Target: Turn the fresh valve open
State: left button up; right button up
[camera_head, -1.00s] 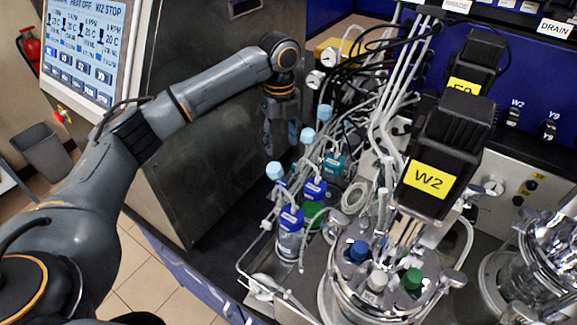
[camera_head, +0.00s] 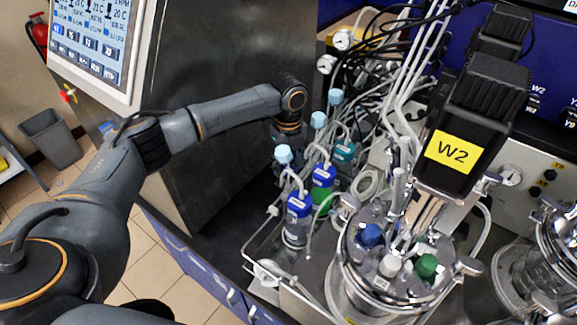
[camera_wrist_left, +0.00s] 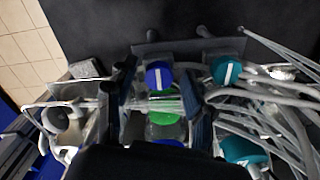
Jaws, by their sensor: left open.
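My left gripper (camera_head: 288,150) reaches down behind the blue- and teal-topped bottles in the head view, its tips hidden. In the left wrist view its fingers (camera_wrist_left: 162,112) are spread apart and empty. A round blue knob or cap with a white bar (camera_wrist_left: 159,75) shows between the fingers, with a green part (camera_wrist_left: 163,118) below it. A similar teal one with a white bar (camera_wrist_left: 226,70) lies to the right, outside the fingers. I see no readable label for the fresh valve and cannot tell which part it is. My right gripper is not in view.
Blue-topped bottles (camera_head: 299,206) with thin tubes stand close to the gripper. A glass vessel (camera_head: 390,275) under the W2 motor (camera_head: 470,120) stands to the right. Pale tubes crowd the right side. A dark cabinet (camera_head: 215,110) with a screen (camera_head: 95,45) stands to the left.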

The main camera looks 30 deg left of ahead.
pick_arm(q)
grip_shut()
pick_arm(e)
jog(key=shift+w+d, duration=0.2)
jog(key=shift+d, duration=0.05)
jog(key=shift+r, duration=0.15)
